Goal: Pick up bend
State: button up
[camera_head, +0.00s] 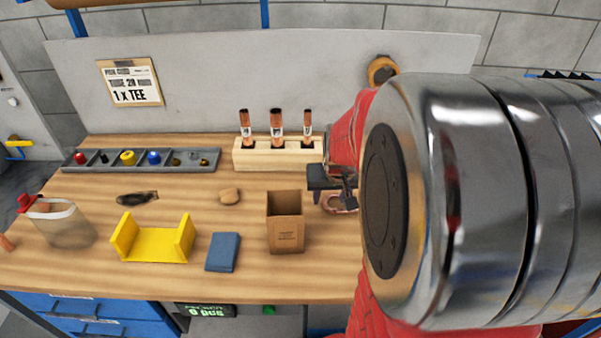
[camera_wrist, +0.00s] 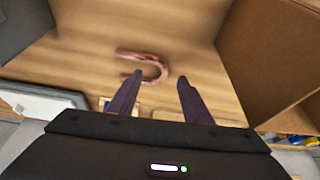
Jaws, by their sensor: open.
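The bend, a curved copper piece, lies on the wooden bench (camera_head: 230,275); in the wrist view the bend (camera_wrist: 152,65) is a reddish U shape just beyond my fingertips. My gripper (camera_wrist: 157,80) is open and empty, with the bend's curved end lined up roughly between its two dark fingers. In the head view my gripper (camera_head: 333,188) is low over the bench, and the bend (camera_head: 342,204) shows partly below it. My arm hides the bench to the right.
A cardboard box (camera_head: 285,232) stands close left of my gripper. A wooden block (camera_head: 270,160) with 3 copper tubes is behind.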

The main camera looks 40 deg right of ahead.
aim_at(328, 203)
jog(key=shift+x, duration=1.55)
jog(key=shift+r, duration=0.1)
jog(key=shift+c, duration=0.3)
grip_shut()
